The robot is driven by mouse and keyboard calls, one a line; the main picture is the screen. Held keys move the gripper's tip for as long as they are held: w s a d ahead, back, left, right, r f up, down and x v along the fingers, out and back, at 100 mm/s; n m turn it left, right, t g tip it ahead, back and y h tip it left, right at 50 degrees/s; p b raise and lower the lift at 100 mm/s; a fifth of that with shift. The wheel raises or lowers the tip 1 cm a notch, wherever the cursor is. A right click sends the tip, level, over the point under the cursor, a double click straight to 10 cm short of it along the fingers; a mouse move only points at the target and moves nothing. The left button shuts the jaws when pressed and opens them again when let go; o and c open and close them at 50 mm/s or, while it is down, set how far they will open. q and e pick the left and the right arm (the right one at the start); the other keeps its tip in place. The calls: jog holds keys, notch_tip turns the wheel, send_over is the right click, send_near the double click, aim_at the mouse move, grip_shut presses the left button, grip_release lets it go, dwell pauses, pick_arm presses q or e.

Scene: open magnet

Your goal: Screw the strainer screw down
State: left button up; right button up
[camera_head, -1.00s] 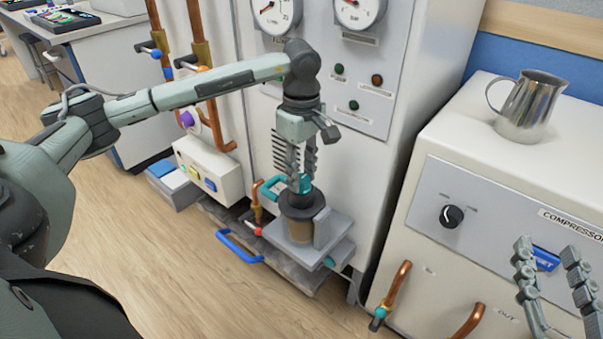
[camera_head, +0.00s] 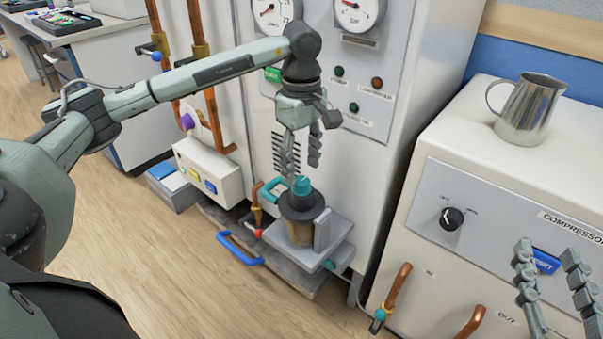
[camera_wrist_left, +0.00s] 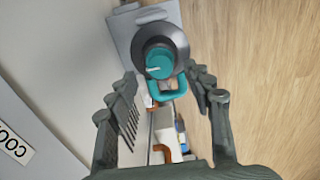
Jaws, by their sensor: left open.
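The strainer (camera_head: 301,228) is a brownish cylinder with a dark collar, standing on a grey block low against the cabinet. The teal strainer screw (camera_head: 302,186) sits upright on top of the collar. The left wrist view shows the screw (camera_wrist_left: 159,63) from above as a round teal knob with a pale line across it. My left gripper (camera_head: 300,167) is open and empty, pointing down just above the screw, with its fingers spread apart. My right gripper (camera_head: 548,249) is open and empty at the lower right, in front of the compressor.
A teal curved handle (camera_wrist_left: 168,92) is close beside the strainer. The tall cabinet with gauges (camera_head: 359,12) stands right behind my left gripper. The white compressor (camera_head: 460,140) with a metal jug (camera_head: 527,110) is to the right. A blue handle (camera_head: 240,247) and open floor lie in front.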

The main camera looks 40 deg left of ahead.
aim_at(302, 181)
pick_arm(q)
notch_tip(302, 181, up, 9)
jog(key=shift+f, duration=0.1)
dwell(0.7)
